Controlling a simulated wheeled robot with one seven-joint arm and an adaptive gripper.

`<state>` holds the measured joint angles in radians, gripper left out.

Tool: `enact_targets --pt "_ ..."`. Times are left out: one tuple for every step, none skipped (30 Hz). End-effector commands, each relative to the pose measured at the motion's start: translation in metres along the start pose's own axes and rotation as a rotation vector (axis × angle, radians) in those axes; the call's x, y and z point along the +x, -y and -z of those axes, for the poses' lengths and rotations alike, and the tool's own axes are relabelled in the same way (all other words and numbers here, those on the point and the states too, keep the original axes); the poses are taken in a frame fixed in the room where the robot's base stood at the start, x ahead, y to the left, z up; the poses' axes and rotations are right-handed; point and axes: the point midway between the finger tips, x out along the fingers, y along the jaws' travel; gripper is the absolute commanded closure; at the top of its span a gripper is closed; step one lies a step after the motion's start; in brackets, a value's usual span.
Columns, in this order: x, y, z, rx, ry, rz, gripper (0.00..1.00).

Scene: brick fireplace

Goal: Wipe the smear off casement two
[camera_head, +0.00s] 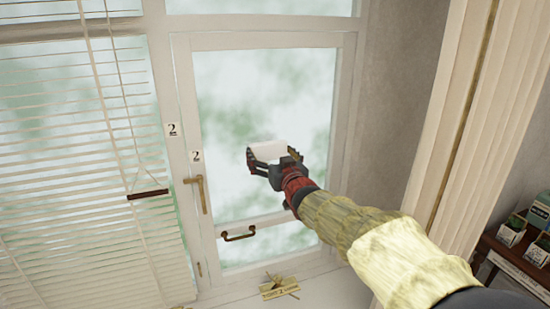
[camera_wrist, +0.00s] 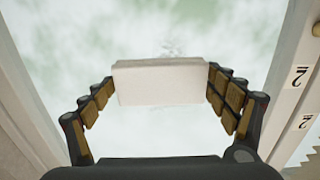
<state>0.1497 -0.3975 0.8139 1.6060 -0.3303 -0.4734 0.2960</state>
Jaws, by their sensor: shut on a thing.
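Casement two (camera_head: 265,50) is a white-framed window pane with "2" labels on the frame to its left. My gripper (camera_head: 272,158) is shut on a white block-shaped wiper (camera_head: 268,149) in front of the pane's middle. In the wrist view the wiper (camera_wrist: 160,82) sits between both padded fingers of my gripper (camera_wrist: 160,90), its long side across them. A faint greyish mark (camera_wrist: 174,47) shows on the glass just beyond the wiper; I cannot tell whether it is the smear. I cannot tell whether the wiper touches the glass.
A brass handle (camera_head: 203,193) is on the frame's left, and a brown pull (camera_head: 238,234) on the lower rail. A blind (camera_head: 75,130) with a hanging bar covers the left window. A yellowish tag (camera_head: 280,288) lies on the sill. Curtains (camera_head: 460,110) hang at right.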

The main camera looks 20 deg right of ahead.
Motion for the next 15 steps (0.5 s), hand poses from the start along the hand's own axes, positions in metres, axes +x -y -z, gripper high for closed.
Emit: enact_targets --pt "0.000 0.005 -0.002 0.000 -0.003 0.003 0.34" --pt "0.000 0.007 -0.002 0.000 -0.002 0.004 0.34" --pt "0.000 0.010 -0.002 -0.001 -0.003 0.003 0.34" --pt "0.000 0.012 -0.002 -0.001 -0.003 0.003 0.34" --pt "-0.001 0.014 -0.002 0.000 -0.003 0.004 0.34" --pt "-0.001 0.017 -0.003 0.000 -0.002 0.004 0.34" --pt "-0.001 0.019 -0.003 0.000 -0.002 0.004 0.34" --pt "-0.001 0.021 -0.003 0.000 -0.002 0.003 0.34" --pt "-0.001 0.023 -0.003 -0.001 -0.002 0.003 0.34" --pt "-0.001 0.024 -0.003 -0.001 -0.002 0.003 0.34" --pt "-0.001 0.026 -0.003 0.000 -0.001 0.003 0.34" --pt "-0.001 0.028 -0.003 0.000 -0.001 0.002 0.34" --pt "-0.002 0.029 -0.002 0.000 -0.001 0.003 0.34" --pt "-0.002 0.030 -0.002 -0.001 -0.001 0.003 0.34" --pt "-0.002 0.031 -0.001 -0.001 -0.002 0.003 0.34"
